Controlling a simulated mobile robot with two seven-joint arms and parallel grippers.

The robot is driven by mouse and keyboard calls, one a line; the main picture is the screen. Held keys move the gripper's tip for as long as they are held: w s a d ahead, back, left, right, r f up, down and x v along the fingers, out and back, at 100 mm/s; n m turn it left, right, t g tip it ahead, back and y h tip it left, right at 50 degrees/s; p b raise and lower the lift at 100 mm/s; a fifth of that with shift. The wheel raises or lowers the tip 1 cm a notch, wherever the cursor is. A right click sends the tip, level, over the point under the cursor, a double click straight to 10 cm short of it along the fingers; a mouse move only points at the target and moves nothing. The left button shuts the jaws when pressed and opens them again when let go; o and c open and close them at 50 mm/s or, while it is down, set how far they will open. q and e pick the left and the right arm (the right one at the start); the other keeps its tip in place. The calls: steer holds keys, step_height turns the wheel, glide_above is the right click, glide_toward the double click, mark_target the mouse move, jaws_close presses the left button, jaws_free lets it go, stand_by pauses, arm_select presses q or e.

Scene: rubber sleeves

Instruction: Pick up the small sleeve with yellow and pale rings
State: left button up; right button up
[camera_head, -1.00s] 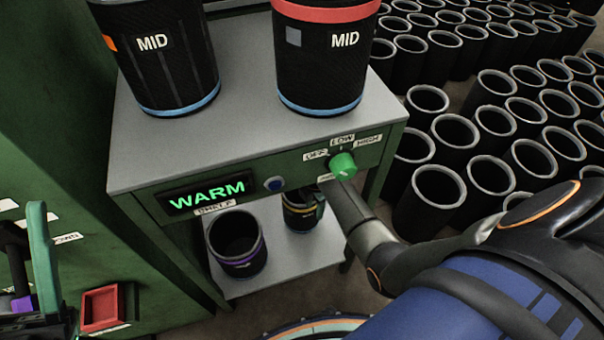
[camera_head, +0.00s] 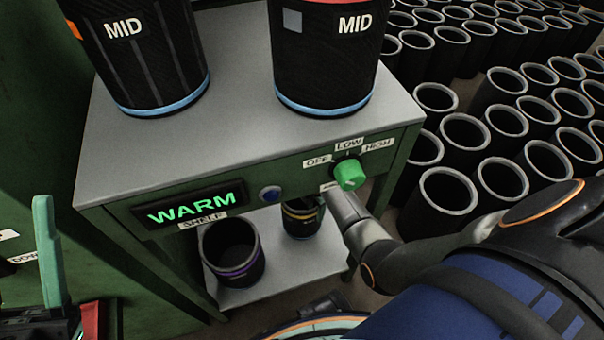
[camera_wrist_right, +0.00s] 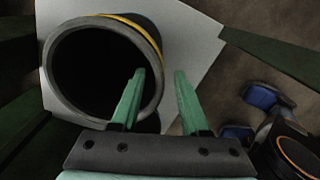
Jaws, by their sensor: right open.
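The small dark sleeve with yellow and pale rings (camera_head: 301,222) stands upright on the lower shelf, under the tabletop edge. In the right wrist view its open mouth (camera_wrist_right: 88,72) fills the left side, with the yellow ring behind the grey rim. My right gripper (camera_wrist_right: 160,71) is open and empty, close to the rim. Its left finger overlaps the mouth in the picture; its right finger is outside. Whether either touches is unclear. In the head view the shelf unit partly hides this gripper. A green finger of my left gripper (camera_head: 49,252) shows at the lower left; its opening is unclear.
A purple-ringed sleeve (camera_head: 234,252) stands left of the small one on the lower shelf (camera_head: 285,285). Two large MID sleeves stand on the grey top (camera_head: 235,128). The green knob (camera_head: 349,174) is close above my right wrist. Several sleeves crowd the right.

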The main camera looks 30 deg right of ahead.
mark_target(314, 218)
step_height(314, 218, down, 6)
steer(key=b, duration=0.3)
steer(key=shift+r, duration=0.2)
steer(key=c, duration=0.4)
jaws_close()
stand_by(0.7)
steer(key=shift+r, duration=0.1)
